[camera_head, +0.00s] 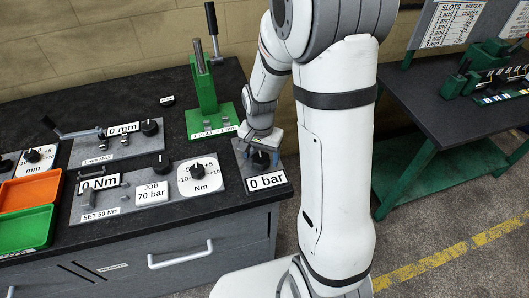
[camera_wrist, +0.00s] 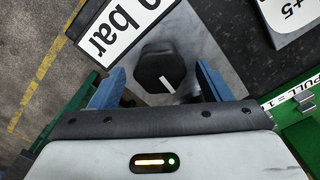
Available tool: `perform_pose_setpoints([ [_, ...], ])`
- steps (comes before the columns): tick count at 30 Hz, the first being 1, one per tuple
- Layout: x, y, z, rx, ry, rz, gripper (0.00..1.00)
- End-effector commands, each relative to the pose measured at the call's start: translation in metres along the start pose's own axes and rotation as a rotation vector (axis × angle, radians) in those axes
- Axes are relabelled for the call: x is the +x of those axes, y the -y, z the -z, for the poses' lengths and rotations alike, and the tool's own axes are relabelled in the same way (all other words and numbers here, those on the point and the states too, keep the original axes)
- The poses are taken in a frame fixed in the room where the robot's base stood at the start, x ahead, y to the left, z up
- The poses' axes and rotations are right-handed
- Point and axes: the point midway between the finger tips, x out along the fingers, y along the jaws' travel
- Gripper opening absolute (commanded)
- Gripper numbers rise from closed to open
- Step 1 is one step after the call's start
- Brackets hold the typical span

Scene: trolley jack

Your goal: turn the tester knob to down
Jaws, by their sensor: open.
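The tester knob (camera_head: 261,160) is black and stands on a grey panel (camera_head: 241,158) by the label reading 0 bar (camera_head: 267,181), at the bench's right front corner. In the wrist view the knob (camera_wrist: 158,66) shows from above, with a white pointer mark directed to the lower right, away from the label. My gripper (camera_head: 262,152) is over the knob. In the wrist view its blue fingers (camera_wrist: 160,76) are open, one on each side of the knob, with gaps visible. Whether the fingertips reach down beside the knob I cannot tell.
A green hand pump (camera_head: 205,90) with an upright lever stands behind the knob. Panels with other knobs (camera_head: 196,172) lie to the left, with orange (camera_head: 27,191) and green trays. A second bench (camera_head: 440,105) stands at right, across open floor.

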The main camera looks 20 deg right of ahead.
Motion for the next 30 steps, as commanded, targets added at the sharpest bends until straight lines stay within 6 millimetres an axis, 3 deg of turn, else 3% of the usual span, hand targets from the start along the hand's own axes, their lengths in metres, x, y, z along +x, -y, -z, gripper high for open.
perform_pose_setpoints([
  [4,-0.0001,-0.0002,0.0001,0.000,0.000,0.000,0.70],
  [20,-0.0004,-0.0006,0.0005,0.001,0.000,0.000,0.27],
  [30,0.0001,-0.0004,0.0008,-0.128,0.000,0.002,0.27],
])
